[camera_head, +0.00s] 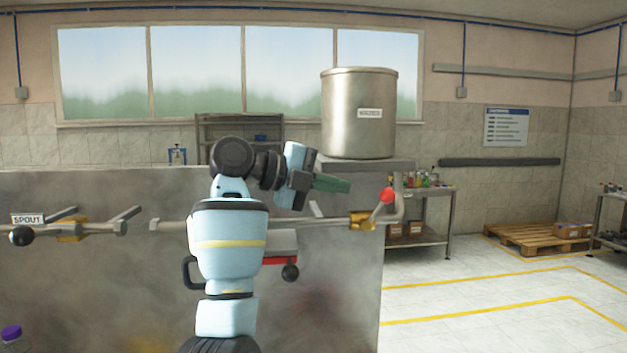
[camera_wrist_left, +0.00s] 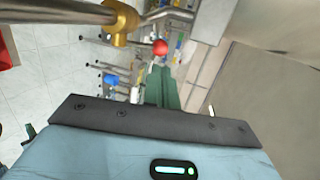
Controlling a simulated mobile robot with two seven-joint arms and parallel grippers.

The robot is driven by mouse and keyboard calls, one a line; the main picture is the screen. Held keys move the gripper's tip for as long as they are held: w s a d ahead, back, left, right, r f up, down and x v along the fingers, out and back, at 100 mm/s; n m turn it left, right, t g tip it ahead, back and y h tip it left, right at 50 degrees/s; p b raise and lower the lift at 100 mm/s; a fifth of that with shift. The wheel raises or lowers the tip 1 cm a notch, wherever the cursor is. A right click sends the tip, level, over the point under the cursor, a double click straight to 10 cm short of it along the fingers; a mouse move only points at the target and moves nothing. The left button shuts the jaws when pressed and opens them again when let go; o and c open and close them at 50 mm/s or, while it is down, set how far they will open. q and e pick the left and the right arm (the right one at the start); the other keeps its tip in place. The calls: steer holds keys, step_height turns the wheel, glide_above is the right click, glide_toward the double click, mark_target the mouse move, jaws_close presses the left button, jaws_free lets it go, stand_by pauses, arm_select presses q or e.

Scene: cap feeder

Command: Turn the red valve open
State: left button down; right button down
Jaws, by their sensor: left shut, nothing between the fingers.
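The red valve's ball knob (camera_head: 388,195) sits on a short lever that slants up and right from the brass valve body (camera_head: 361,221), at the right end of the horizontal pipe. In the wrist view, the red knob (camera_wrist_left: 160,47) shows just beyond the fingertips, with the brass body (camera_wrist_left: 121,22) at upper left. My left gripper (camera_head: 348,186) has green fingers, shut and empty, pointing right towards the knob. It is left of the knob and apart from it in the head view. The green fingers also show in the wrist view (camera_wrist_left: 161,76). My right gripper is not in view.
A grey panel (camera_head: 330,300) stands behind my left arm. A large steel drum (camera_head: 345,110) stands on top at the right. Left, a valve with a black knob (camera_head: 22,236) is labelled SPOUT. A red part (camera_head: 277,261) with a black knob hangs below the pipe. Floor at right is open.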

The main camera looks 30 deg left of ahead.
mark_target(381, 195)
arm_select(q)
steer(key=x, duration=0.6)
steer(key=shift+w+d, duration=0.25)
steer(key=shift+d, duration=0.05)
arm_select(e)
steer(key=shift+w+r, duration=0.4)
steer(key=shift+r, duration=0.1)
arm_select(q)
steer(key=shift+f, duration=0.1)
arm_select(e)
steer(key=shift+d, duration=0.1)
